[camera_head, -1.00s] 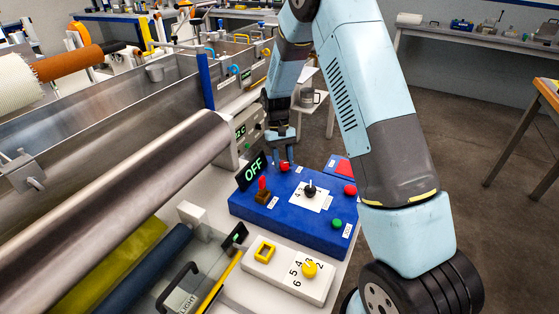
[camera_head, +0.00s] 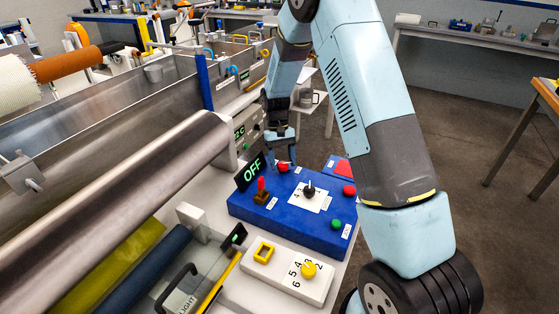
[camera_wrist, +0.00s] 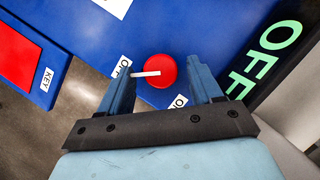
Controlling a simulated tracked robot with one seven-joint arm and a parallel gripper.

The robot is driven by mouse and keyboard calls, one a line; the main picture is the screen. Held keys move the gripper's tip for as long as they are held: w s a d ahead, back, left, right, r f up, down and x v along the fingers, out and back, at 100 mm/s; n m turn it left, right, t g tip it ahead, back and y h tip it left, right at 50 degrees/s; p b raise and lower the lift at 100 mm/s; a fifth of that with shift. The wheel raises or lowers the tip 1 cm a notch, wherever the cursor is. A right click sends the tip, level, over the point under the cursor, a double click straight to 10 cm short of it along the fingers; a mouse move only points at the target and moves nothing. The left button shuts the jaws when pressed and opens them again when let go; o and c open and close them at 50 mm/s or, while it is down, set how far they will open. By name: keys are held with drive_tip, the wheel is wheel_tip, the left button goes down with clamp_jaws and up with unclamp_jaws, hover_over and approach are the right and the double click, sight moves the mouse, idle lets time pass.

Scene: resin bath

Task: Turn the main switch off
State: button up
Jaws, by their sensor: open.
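A round red switch (camera_head: 282,168) is at the far left corner of the blue control panel (camera_head: 255,212). In the wrist view the red switch (camera_wrist: 164,68) has a white pointer bar aimed left, at a partly hidden label starting "OF". A second label below starts with "O"; its rest is hidden. My gripper (camera_head: 281,158) is over that corner of the panel, pointing down. In the wrist view my gripper (camera_wrist: 160,72) is open, one finger on each side of the red switch, with gaps visible. I cannot tell the fingers' height above the panel.
A green "OFF" display (camera_head: 252,172) stands at the panel's left edge. The panel also has a red lever (camera_head: 262,184), a black knob (camera_head: 309,190), a green button (camera_head: 336,224) and a red button (camera_head: 349,190). A white box with a yellow knob (camera_head: 308,270) is in front.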

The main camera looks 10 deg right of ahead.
drive_tip(key=d+v, duration=0.1)
drive_tip(key=v, duration=1.2)
drive_tip(key=shift+w+a+r, duration=0.2)
drive_tip(key=shift+a+r, duration=0.1)
drive_tip(key=shift+a, duration=0.2)
drive_tip(key=shift+r, duration=0.1)
drive_tip(key=s+d+r+m+t+y, duration=0.15)
drive_tip(key=s+d+r, duration=0.25)
drive_tip(key=s+r, duration=0.45)
drive_tip(key=s+d+r+t+h, duration=0.1)
drive_tip(key=s+d+r+t, duration=0.2)
drive_tip(key=s+d+r, duration=0.5)
drive_tip(key=s+d+r+t, duration=0.1)
drive_tip(key=s+r+t, duration=0.1)
drive_tip(key=s, duration=0.8)
drive_tip(key=s+d+r+t, duration=0.1)
drive_tip(key=s+r+t, duration=0.1)
drive_tip(key=s, duration=0.8)
drive_tip(key=shift+r+m+t, duration=0.2)
drive_tip(key=shift+m+t, duration=0.15)
drive_tip(key=shift+t, duration=0.4)
